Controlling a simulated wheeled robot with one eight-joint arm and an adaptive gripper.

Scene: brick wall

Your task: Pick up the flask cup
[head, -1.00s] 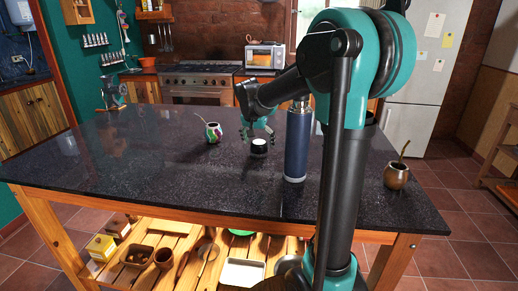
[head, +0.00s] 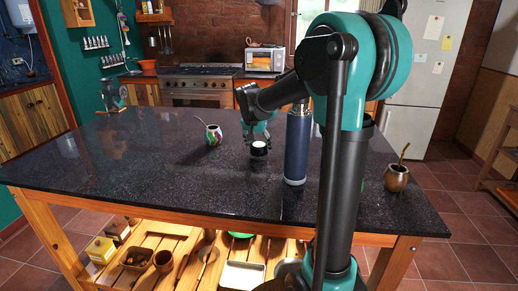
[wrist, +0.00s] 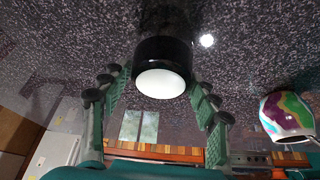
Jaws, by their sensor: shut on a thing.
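The flask cup (head: 259,151) is a short black cylinder with a white round face turned up, near the middle of the dark tabletop. In the wrist view the cup (wrist: 163,50) is upper centre, between the green fingers. My gripper (head: 258,138) is at the cup from the far side, its fingers closed in on the cup's sides. I cannot tell any gap between cup and tabletop. The tall blue flask (head: 297,147) stands upright just right of the cup.
A colourful mate cup with a straw (head: 213,134) stands left of the flask cup. A brown mate gourd (head: 396,178) stands near the table's right edge. The dark table (head: 130,165) has free room at left and front. My arm hides part of the right side.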

